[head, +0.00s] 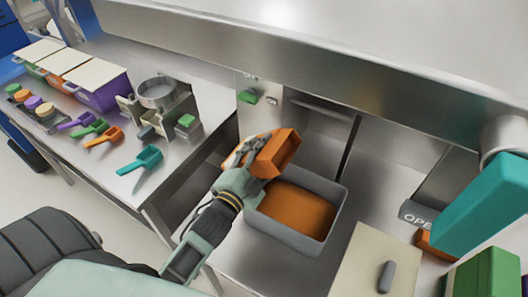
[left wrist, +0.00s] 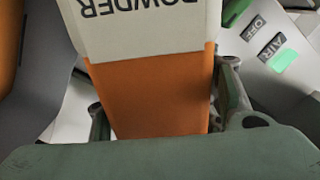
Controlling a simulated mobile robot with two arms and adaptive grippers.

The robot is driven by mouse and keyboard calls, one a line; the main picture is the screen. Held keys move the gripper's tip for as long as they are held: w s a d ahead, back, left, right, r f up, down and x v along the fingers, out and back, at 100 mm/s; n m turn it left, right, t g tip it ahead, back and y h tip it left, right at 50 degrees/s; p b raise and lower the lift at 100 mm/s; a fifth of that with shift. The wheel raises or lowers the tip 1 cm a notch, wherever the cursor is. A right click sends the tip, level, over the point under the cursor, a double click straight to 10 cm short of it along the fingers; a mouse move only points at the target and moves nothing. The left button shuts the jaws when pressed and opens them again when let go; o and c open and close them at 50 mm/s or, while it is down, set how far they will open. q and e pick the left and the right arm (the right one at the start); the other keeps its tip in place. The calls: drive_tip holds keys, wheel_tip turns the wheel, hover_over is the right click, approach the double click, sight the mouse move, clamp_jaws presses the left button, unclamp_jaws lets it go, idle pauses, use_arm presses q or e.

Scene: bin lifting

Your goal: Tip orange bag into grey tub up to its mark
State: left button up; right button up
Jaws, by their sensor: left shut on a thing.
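The orange bag (head: 277,153) is held tilted above the back left part of the grey tub (head: 279,236). My left gripper (head: 256,163) is shut on the bag, with a finger on each side of it in the left wrist view (left wrist: 168,110). There the bag (left wrist: 150,85) shows a pale label reading POWDER, upside down. The tub stands on the steel worktop and holds a broad layer of orange powder (head: 298,210). I cannot make out a falling stream or the tub's mark. My right gripper is not in view.
A pale board (head: 373,262) with a grey handle-like piece (head: 386,277) lies right of the tub. Teal (head: 485,210) and green (head: 490,274) blocks stand farther right. The left table carries lidded bins (head: 97,88), scoops (head: 140,160) and a scale (head: 160,95). A steel hood overhangs the back.

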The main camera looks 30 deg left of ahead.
sight(276, 150)
use_arm(q)
drive_tip(key=shift+d+r+n+p, duration=0.2)
drive_tip(key=shift+r+n+p, duration=0.1)
drive_tip(key=shift+r+n, duration=0.2)
drive_tip(key=shift+d+r+n+p, duration=0.2)
drive_tip(key=shift+r+n+p, duration=0.1)
drive_tip(key=shift+r+n, duration=0.15)
drive_tip(key=shift+s+f, duration=0.1)
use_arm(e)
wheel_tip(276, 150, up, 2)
use_arm(q)
drive_tip(key=n+p, duration=0.1)
drive_tip(key=d+r+n+p, duration=0.1)
drive_tip(key=n, duration=0.1)
drive_tip(key=shift+d, duration=0.2)
drive_tip(key=shift+d+r+n, duration=0.1)
drive_tip(key=shift+d+n, duration=0.2)
drive_tip(key=shift+n, duration=0.15)
drive_tip(key=shift+d, duration=0.1)
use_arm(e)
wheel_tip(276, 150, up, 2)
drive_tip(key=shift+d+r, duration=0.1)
use_arm(q)
drive_tip(key=shift+n, duration=0.3)
